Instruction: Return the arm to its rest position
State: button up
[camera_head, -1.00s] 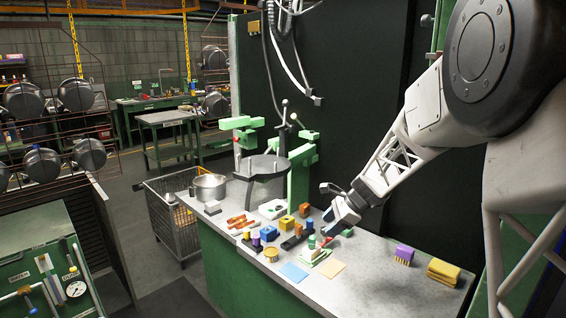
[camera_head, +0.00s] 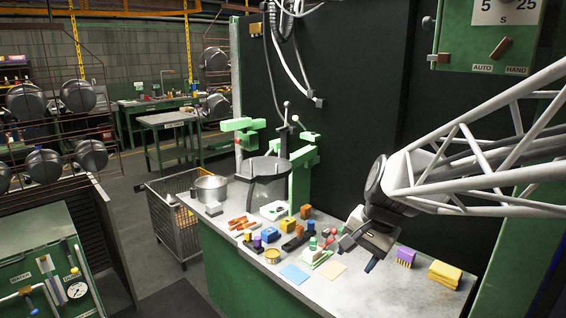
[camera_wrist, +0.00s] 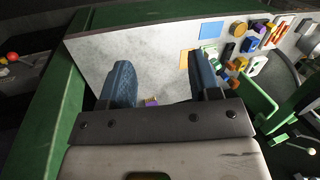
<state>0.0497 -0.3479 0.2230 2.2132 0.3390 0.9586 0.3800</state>
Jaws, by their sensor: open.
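My gripper (camera_head: 358,252) is above the right part of the grey bench top (camera_head: 340,298), with its fingers pointing down and to the left. In the wrist view its two blue fingers (camera_wrist: 161,80) stand wide apart with nothing held between them. Bare bench top (camera_wrist: 140,50) shows beyond the fingers. A purple brush (camera_head: 405,254) stands just right of the gripper in the head view. A small part of it shows between the fingers in the wrist view, low in the gap. My arm reaches in from the right edge of the head view.
Several small coloured items lie left of the gripper, near an orange square (camera_head: 333,268) and a blue square (camera_head: 294,273). Yellow sponges (camera_head: 444,274) lie at the right. A green press (camera_head: 303,165) and a metal pot (camera_head: 211,188) stand farther back. The bench's front right is clear.

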jog(key=s+d+n+h, duration=0.1)
jog(key=s+n, duration=0.2)
jog(key=s, duration=0.6)
jog(key=s+d+n+t+h, duration=0.1)
jog(key=s+n+h, duration=0.1)
jog(key=s, duration=0.7)
jog(key=shift+s+d+f+n, duration=0.25)
jog(key=shift+d+f+n, duration=0.2)
jog(key=shift+n, duration=0.45)
